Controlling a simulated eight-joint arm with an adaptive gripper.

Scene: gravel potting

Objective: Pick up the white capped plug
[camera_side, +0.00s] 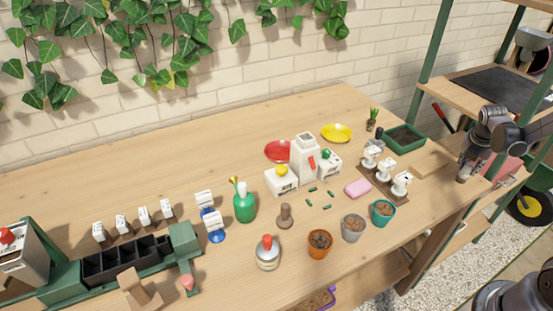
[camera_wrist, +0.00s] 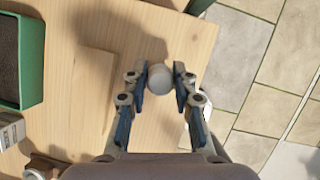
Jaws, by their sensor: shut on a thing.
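The white capped plug (camera_wrist: 159,79) shows end-on as a pale round shape between my fingertips in the wrist view. My gripper (camera_wrist: 161,74) is shut on it, with one finger on each side. In the side view my gripper (camera_side: 463,177) is at the right end of the wooden table, by its edge. The plug cannot be made out clearly there. Its underside is hidden, and I cannot tell whether it touches the table.
A flat wooden board (camera_side: 432,163) and a green tray (camera_side: 405,139) lie left of my gripper. A rack with white figures (camera_side: 386,177), a pink block (camera_side: 357,188) and several pots, one teal (camera_side: 382,213), stand farther left. The floor (camera_wrist: 255,70) lies beyond the table edge.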

